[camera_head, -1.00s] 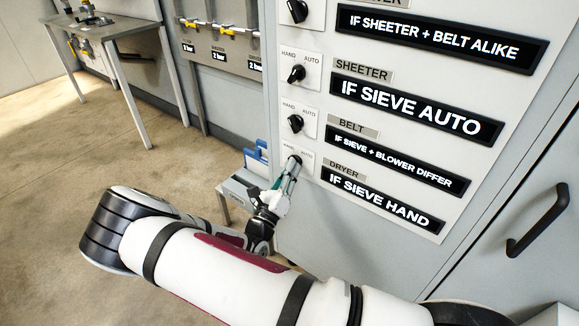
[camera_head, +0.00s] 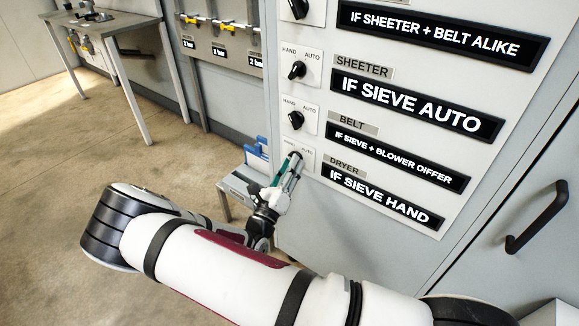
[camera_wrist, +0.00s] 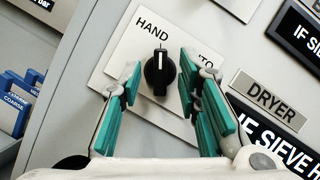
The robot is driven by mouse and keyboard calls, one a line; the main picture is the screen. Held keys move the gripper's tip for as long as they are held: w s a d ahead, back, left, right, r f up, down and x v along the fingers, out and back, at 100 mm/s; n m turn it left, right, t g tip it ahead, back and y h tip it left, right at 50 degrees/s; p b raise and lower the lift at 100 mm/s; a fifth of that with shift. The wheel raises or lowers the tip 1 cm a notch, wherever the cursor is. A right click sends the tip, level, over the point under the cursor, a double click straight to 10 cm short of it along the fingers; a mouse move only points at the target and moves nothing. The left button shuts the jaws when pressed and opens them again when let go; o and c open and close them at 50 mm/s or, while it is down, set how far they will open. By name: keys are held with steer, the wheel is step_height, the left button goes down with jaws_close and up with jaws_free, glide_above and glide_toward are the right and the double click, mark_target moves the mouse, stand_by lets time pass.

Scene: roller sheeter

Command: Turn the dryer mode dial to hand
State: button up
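The dryer dial (camera_wrist: 159,72) is a black knob on a white plate marked HAND and AUTO. In the wrist view its white mark points straight up, to the HAND side of the tilted plate; the AUTO lettering is partly covered by a finger. My gripper (camera_wrist: 160,80) is open, its green-padded fingers on either side of the knob with visible gaps. In the head view my gripper (camera_head: 287,168) is at the dryer plate (camera_head: 307,158), partly hiding the dial. The DRYER label (camera_wrist: 269,99) is right of the dial, with the IF SIEVE HAND sign (camera_head: 377,197) below it.
The belt dial (camera_head: 296,119) and sheeter dial (camera_head: 297,69) sit above on the same panel. A black door handle (camera_head: 538,218) is at right. A small grey stand with blue items (camera_head: 257,155) is close left of my gripper. Floor is open at left.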

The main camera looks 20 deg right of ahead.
steer(key=v, duration=1.1)
steer(key=shift+s+a+f, duration=0.2)
steer(key=shift+s, duration=0.1)
steer(key=s+d+r+m+g, duration=0.6)
steer(key=r+m+g, duration=0.2)
steer(key=m+g, duration=0.15)
steer(key=s+d+r+m+g, duration=0.5)
steer(key=d+r+m+g, duration=0.1)
steer(key=r+m+g, duration=0.35)
steer(key=s+a+r+m+t+y, duration=0.2)
steer(key=s+r+m+y, duration=0.3)
steer(key=s+m+y, duration=0.45)
steer(key=s+a+r+m+t+y, duration=0.2)
steer(key=s+r+m+y, duration=0.35)
steer(key=s, duration=0.65)
step_height(320, 180, up, 16)
steer(key=t+p, duration=0.3)
steer(key=p, duration=1.2)
steer(key=shift+w+r, duration=0.1)
steer(key=shift+w, duration=0.05)
